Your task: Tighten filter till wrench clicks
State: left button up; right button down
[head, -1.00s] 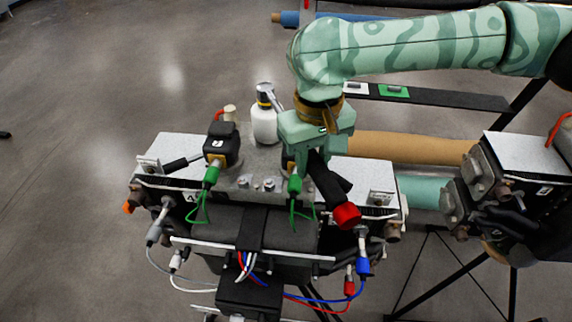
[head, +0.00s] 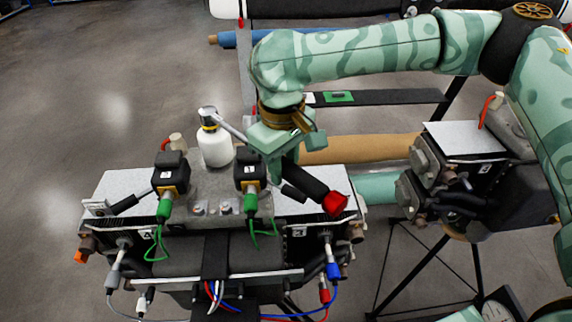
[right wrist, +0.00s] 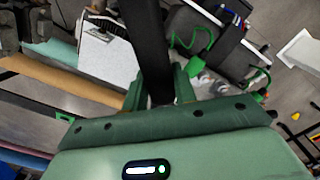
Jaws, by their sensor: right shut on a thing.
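The white filter (head: 214,148) stands upright at the back of the grey block on the stand, with a yellow-black band near its top. The wrench's silver head and shaft (head: 232,130) reach from the filter's top to the right. My right gripper (head: 284,168) is shut on the wrench, right of the filter, and hides its middle. The black handle (head: 308,182) slants down to the right and ends in a red knob (head: 335,203). In the right wrist view the black bar (right wrist: 148,45) passes between my right fingers (right wrist: 159,90). My left gripper is not in view.
Two black boxes with green plugs, a left one (head: 170,178) and a right one (head: 249,174), stand before the filter. Cables hang at the stand's front. A second stand (head: 462,138) is at the right. Floor is clear at the left.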

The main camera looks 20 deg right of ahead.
jog(key=shift+f, duration=0.1)
jog(key=shift+w+r, duration=0.35)
jog(key=shift+r, duration=0.3)
jog(key=shift+s+a+r, duration=0.1)
jog(key=shift+r, duration=2.1)
